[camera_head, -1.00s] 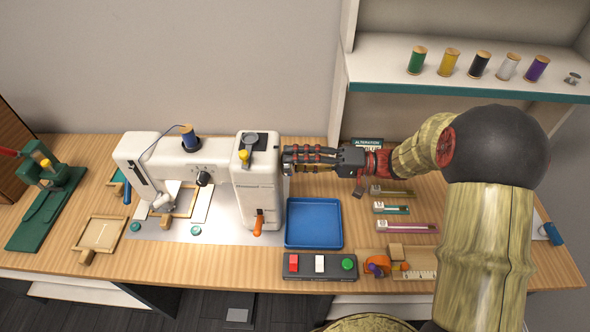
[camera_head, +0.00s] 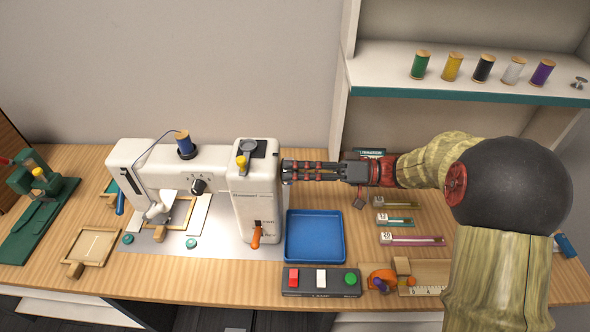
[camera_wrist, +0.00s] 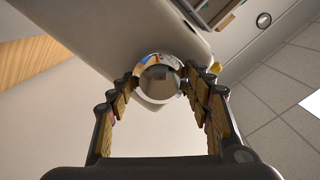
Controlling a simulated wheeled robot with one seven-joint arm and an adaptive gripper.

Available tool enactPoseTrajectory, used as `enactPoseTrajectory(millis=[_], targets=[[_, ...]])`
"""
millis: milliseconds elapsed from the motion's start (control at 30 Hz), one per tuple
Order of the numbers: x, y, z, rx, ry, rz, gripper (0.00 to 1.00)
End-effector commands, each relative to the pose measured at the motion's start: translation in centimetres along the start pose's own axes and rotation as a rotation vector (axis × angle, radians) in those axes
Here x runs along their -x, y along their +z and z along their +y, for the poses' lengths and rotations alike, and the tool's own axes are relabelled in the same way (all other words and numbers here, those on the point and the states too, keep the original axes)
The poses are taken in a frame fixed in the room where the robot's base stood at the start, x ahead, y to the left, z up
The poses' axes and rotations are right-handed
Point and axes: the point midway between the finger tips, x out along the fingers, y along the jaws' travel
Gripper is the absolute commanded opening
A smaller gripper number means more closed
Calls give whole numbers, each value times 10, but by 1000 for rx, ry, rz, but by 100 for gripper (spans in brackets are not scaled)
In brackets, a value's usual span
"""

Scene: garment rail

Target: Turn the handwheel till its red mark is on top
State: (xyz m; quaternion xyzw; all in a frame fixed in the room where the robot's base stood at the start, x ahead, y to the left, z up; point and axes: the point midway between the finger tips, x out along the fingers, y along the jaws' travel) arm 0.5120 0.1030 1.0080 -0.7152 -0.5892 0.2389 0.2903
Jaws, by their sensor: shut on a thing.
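The white sewing machine (camera_head: 245,200) stands on the table at the left of centre. Its handwheel (camera_wrist: 158,82) shows in the wrist view as a shiny, mirror-like round thing on the machine's end. My gripper (camera_head: 288,171) reaches in from the right, level, against the machine's right end. In the wrist view, my gripper (camera_wrist: 160,82) has one finger on each side of the handwheel, shut on it. In the head view my fingers hide most of the wheel. I cannot make out the red mark for sure; small coloured patches on the wheel may be reflections.
A blue tray (camera_head: 315,237) lies below my gripper. A switch box (camera_head: 320,281) sits at the front edge. An orange lever (camera_head: 256,236) sticks out of the machine's front. A shelf (camera_head: 460,75) with several thread spools is above my arm.

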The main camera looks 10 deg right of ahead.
Motion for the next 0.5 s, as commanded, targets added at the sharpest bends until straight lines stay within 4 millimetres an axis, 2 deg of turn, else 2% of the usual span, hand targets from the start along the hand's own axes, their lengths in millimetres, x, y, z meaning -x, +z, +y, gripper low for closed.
enactPoseTrajectory(millis=[300,333,500], targets=[[0,3,2,-5,1,-3,25],[0,3,2,-5,1,-3,51],[0,2,1,-4,1,-2,61]])
